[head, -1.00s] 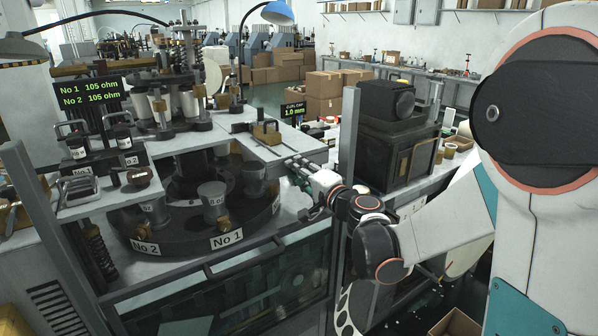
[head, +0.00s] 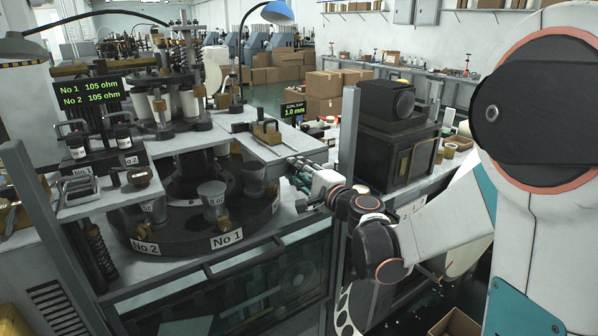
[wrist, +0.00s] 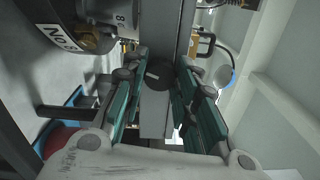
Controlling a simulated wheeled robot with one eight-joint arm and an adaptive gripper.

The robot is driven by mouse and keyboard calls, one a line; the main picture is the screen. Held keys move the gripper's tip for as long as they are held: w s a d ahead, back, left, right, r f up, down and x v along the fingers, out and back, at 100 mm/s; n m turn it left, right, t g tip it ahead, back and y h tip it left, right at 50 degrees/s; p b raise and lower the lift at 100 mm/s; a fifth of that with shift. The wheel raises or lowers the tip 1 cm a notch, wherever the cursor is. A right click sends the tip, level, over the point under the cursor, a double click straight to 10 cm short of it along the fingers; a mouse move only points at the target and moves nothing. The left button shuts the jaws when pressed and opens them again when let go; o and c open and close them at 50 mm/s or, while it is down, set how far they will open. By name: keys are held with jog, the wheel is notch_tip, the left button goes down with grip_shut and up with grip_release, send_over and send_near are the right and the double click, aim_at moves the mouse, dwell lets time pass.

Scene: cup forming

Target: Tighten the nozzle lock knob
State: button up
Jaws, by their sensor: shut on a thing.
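My gripper (head: 296,168) reaches in from the right at the right edge of the machine's grey top plate. In the wrist view its two green-sided fingers (wrist: 160,78) stand on either side of a dark round knob (wrist: 160,73) with a short pale mark on its face. The fingers are shut on this knob, which looks like the nozzle lock knob. A grey flat bar shows behind it. In the head view the knob is hidden by the fingers and the plate edge, and the exact contact is too small to see.
A dark round carousel (head: 180,243) with metal cups and number labels sits below the plate (head: 285,149). A grey post (head: 348,140) and a black boxy unit (head: 398,135) stand close to my arm. A brass clamp (head: 267,131) sits on the plate.

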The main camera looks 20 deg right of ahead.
jog(key=o, duration=1.1)
jog(key=v, duration=1.2)
